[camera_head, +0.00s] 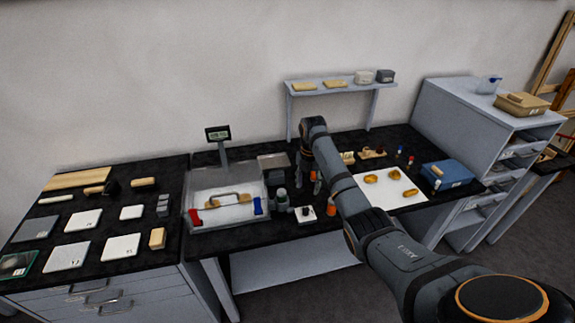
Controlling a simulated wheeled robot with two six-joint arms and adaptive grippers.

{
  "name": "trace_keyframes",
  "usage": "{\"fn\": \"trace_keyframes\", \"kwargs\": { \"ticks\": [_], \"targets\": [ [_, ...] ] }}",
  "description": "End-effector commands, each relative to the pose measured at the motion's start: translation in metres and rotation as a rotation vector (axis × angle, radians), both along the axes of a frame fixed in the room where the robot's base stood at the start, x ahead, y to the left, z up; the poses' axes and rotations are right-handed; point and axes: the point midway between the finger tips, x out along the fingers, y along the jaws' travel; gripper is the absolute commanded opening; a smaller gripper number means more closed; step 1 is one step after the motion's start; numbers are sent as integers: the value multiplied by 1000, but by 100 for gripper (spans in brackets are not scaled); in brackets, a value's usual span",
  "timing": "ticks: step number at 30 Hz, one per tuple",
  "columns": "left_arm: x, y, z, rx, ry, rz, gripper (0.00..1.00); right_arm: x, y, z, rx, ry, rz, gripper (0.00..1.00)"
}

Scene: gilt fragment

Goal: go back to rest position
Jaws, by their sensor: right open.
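My right arm comes in from the lower right, and its wrist bends down over the middle of the dark bench. My right gripper (304,188) points down there, open, among small items behind a small white block with a dark knob (305,214). Its fingertips are small and dark, so their exact gap is hard to see. I see nothing held in it. My left gripper is not in view. Several gilt fragments (371,179) lie on a white sheet (390,190) to the right of my forearm, which covers part of the bench.
A clear-walled box (222,222) with red and blue clips stands left of the gripper, by a display post (218,134). White tiles (83,221) lie farther left. A blue box (447,174) and grey drawer cabinet (462,108) stand right. A shelf (340,86) is behind.

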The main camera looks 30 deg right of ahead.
Motion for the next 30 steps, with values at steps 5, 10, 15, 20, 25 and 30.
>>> {"fn": "trace_keyframes", "kwargs": {
  "ticks": [5,10,15,20,25,30],
  "targets": [
    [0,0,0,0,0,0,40,-1,0,-2,-1,0,-5,49],
    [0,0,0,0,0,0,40,-26,18,-40,-41,-24,-219,49],
    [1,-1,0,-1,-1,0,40,-99,60,-94,-51,-131,-737,49],
    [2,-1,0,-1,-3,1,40,-165,91,-106,24,-211,-1170,49],
    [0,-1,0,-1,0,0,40,-213,110,-99,106,-247,-1484,49],
    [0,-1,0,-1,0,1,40,-249,121,-84,184,-264,-1731,49]
  ]
}}
